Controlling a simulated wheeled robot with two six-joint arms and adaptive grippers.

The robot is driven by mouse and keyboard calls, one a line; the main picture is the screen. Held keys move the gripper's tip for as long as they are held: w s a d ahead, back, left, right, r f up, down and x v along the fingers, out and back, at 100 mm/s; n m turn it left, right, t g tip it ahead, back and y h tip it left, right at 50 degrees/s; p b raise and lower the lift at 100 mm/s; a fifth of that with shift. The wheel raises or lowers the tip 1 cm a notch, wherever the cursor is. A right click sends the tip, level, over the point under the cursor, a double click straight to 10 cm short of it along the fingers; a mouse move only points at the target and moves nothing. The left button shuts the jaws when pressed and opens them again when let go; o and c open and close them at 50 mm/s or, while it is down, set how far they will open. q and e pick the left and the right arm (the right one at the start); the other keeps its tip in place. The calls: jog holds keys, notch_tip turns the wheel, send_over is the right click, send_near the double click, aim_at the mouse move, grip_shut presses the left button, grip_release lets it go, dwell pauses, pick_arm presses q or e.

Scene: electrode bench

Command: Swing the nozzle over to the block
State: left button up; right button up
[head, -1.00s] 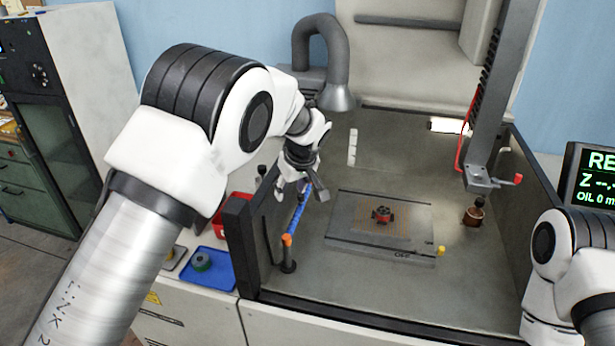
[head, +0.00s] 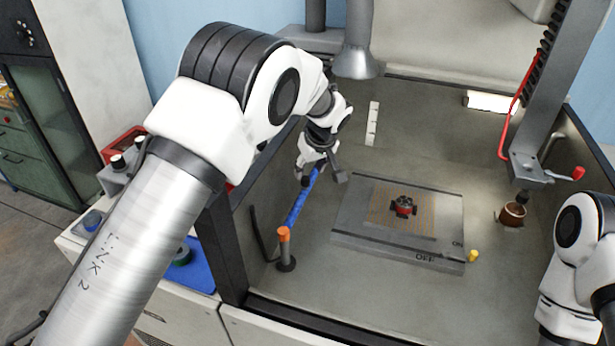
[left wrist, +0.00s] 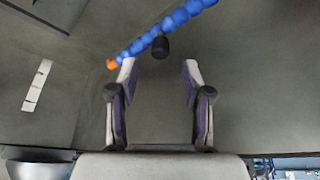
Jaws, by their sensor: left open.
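The nozzle is a blue segmented hose (head: 302,202) on a post with an orange top (head: 284,234), at the left inside the tank. In the left wrist view the blue hose (left wrist: 172,22) ends in an orange tip (left wrist: 112,64); a black knob (left wrist: 160,46) is beside it. My left gripper (head: 322,178) is open at the hose's upper end; in the left wrist view the knob shows just beyond its fingertips (left wrist: 159,72). Contact cannot be told. The small red-and-black block (head: 403,206) sits on the flat plate, right of the nozzle. My right gripper is out of view.
The grey plate (head: 345,232) marked ON and OFF has a yellow knob (head: 473,256). A grey column head (head: 528,170) with a copper-coloured piece (head: 513,214) stands right. A grey duct (head: 357,62) hangs behind. Dark tank walls (head: 222,240) bound the space. Floor between hose and plate is clear.

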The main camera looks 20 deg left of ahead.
aim_at(306, 179)
pick_arm(q)
jog(key=p+x, duration=0.1)
jog(key=x, duration=0.3)
jog(key=shift+w+a+f, duration=0.1)
jog(key=shift+f, duration=0.15)
jog(key=shift+w+a+f, duration=0.1)
jog(key=shift+w+f, duration=0.05)
jog(key=shift+f, duration=0.25)
jog(key=shift+c, duration=1.1)
grip_shut()
